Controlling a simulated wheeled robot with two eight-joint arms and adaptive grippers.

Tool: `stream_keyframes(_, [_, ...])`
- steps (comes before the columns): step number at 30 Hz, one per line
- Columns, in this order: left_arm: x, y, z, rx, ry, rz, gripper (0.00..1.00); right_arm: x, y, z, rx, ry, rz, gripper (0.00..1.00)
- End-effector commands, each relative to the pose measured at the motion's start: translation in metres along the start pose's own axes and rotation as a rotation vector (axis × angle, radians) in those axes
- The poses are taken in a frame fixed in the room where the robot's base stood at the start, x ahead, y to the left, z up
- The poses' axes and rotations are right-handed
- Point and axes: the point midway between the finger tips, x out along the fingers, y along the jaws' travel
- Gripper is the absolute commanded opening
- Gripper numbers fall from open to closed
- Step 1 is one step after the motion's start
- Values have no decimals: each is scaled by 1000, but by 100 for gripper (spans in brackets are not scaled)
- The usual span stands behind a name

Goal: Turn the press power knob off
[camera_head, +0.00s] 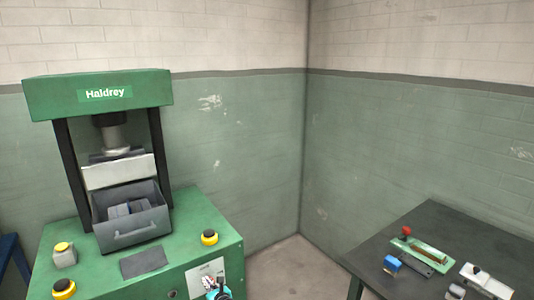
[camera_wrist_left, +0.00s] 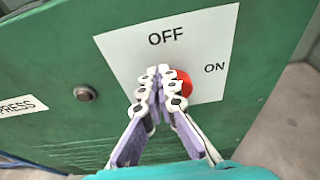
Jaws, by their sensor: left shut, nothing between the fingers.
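The green press (camera_head: 190,262), labelled "Haldrey", stands at left in the head view. A white plate (camera_wrist_left: 120,55) on its front face carries the words OFF at the top and ON at the right; it also shows in the head view (camera_head: 200,272). The red round knob (camera_wrist_left: 186,82) sits on this plate, partly hidden behind my left fingers. My left gripper (camera_wrist_left: 158,72) is shut and empty, its tips in front of the knob's left part. Whether they touch it, I cannot tell. The knob's pointer is hidden. In the head view my left gripper (camera_head: 210,284) is small at the bottom. My right gripper is not in view.
A black button or lock (camera_wrist_left: 86,93) is left of the plate, with a PRESS label (camera_wrist_left: 18,108) further left. Yellow-ringed buttons (camera_head: 209,237) and a grey bin (camera_head: 132,215) are on the press. A dark table (camera_head: 440,222) with small parts stands at right.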

Motion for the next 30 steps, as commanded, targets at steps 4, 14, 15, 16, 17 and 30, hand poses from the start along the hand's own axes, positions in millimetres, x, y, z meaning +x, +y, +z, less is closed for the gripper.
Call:
stream_keyframes(4, [-1, 2, 4, 0, 0, -1, 0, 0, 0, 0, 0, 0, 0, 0])
stream_keyframes(14, [-25, 2, 0, 0, 0, -2, 0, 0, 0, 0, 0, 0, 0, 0])
stream_keyframes(15, [-30, 2, -1, 1, 0, -2, 0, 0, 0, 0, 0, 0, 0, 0])
stream_keyframes(16, [-34, 2, -2, 1, 0, -2, 0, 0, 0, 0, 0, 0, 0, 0])
stream_keyframes(17, [-38, 2, -2, 1, 0, -2, 0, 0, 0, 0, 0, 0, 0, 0])
stream_keyframes(30, [-60, 2, -8, 0, -1, 0, 0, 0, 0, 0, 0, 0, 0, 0])
